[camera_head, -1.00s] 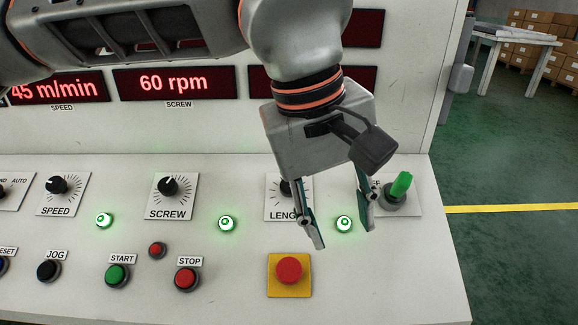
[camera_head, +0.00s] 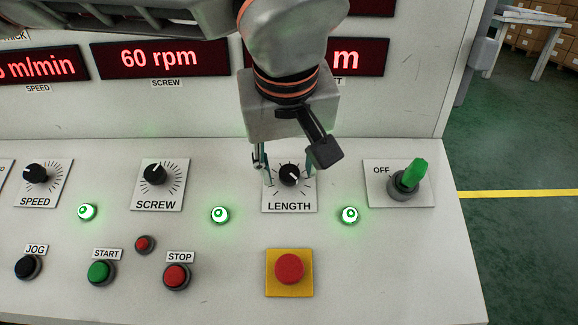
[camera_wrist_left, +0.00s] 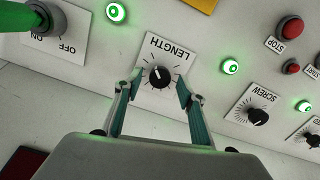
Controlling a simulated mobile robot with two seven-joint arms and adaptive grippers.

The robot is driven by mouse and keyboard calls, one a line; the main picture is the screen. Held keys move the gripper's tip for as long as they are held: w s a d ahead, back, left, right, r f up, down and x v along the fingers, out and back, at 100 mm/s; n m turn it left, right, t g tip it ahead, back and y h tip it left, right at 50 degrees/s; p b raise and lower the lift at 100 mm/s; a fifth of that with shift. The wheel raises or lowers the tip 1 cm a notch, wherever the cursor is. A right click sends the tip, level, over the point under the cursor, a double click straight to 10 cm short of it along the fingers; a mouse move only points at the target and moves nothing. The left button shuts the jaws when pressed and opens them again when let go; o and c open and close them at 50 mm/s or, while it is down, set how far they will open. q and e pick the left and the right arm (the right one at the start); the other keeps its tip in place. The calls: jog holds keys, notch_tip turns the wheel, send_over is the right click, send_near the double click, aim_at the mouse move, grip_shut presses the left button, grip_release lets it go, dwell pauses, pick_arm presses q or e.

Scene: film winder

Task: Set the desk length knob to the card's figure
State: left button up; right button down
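The black length knob (camera_head: 289,175) sits on its white LENGTH plate (camera_head: 290,206) on the sloping desk. My left gripper (camera_head: 288,182) is over it from behind, its fingers apart on either side of the knob. In the left wrist view the open fingers (camera_wrist_left: 157,92) flank the knob (camera_wrist_left: 159,76), with a gap on each side and no contact visible. The knob's white pointer mark shows toward the upper right in the head view. My right gripper is not in view. No card shows in these frames.
A green OFF switch lever (camera_head: 414,174) stands right of the plate. A red emergency button (camera_head: 289,268) on yellow lies in front. The screw knob (camera_head: 154,174) is to the left. Lit green lamps (camera_head: 219,215) sit between. The length display is partly hidden by my arm.

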pick_arm(q)
jog(key=shift+f, duration=0.2)
jog(key=c, duration=1.1)
jog(key=shift+c, duration=0.2)
